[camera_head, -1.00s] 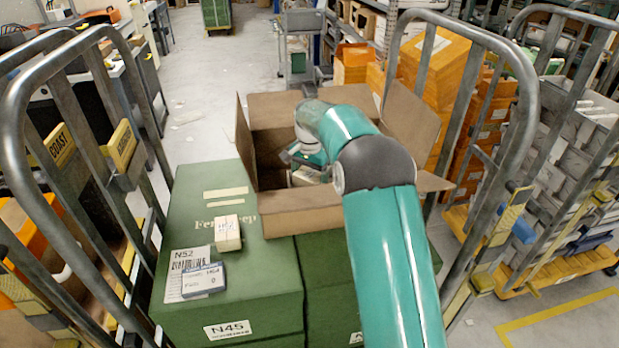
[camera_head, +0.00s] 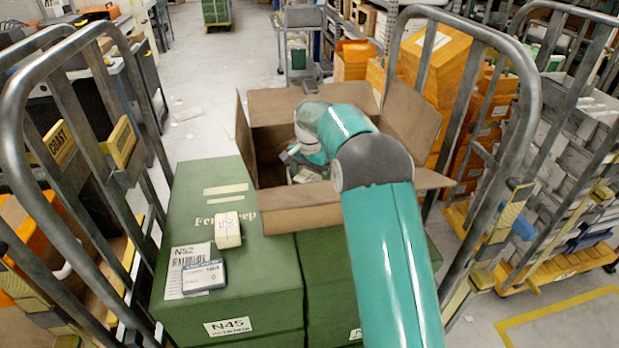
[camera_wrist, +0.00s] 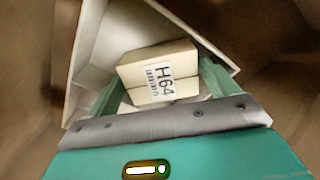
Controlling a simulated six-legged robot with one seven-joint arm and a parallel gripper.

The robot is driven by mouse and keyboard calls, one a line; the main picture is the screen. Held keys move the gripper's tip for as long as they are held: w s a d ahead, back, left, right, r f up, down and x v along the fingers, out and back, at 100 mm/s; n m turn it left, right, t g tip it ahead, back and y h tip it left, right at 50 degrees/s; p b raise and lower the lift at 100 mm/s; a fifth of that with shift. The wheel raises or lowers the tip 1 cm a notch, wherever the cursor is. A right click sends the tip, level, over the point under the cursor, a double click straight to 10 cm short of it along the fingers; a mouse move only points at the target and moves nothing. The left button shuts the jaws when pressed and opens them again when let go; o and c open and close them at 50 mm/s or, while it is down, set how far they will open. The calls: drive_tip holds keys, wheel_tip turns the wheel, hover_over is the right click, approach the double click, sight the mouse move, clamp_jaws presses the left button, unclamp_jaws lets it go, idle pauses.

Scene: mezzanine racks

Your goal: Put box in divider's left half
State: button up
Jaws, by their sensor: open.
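A cream box (camera_wrist: 158,72) with an H64 label lies between my gripper's fingers in the wrist view, inside the cardboard carton. My gripper (camera_wrist: 160,88) is open, with one green finger on either side of the box. I cannot tell whether the fingers touch it. The pale, thin-walled divider (camera_wrist: 86,60) stands around the box, its walls meeting at a corner. Which half the box is in cannot be told. In the head view my gripper (camera_head: 302,165) is down in the open carton (camera_head: 290,218), and my arm hides part of the inside.
A small cream box (camera_head: 227,229) and a blue-and-white box (camera_head: 203,276) lie on the green lid at left. Metal cage rails (camera_head: 505,55) rise on both sides.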

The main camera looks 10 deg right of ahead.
sight(310, 179)
wheel_tip(310, 179, up, 13)
drive_tip(key=s+r+n+t, duration=0.1)
drive_tip(key=s+r+n, duration=0.1)
drive_tip(key=s+r, duration=0.65)
drive_tip(key=s+r+n+t, duration=0.2)
drive_tip(key=s+r+n, duration=0.1)
drive_tip(key=s, duration=0.9)
drive_tip(key=s+f+n+t, duration=0.1)
drive_tip(key=s+f+n, duration=0.1)
drive_tip(key=s, duration=0.8)
drive_tip(key=s+f+n+t, duration=0.1)
drive_tip(key=s+f, duration=0.4)
drive_tip(key=s, duration=0.5)
drive_tip(key=shift+s+f+n+t, duration=0.2)
drive_tip(key=shift+s+n+t, duration=0.15)
drive_tip(key=shift+n, duration=0.15)
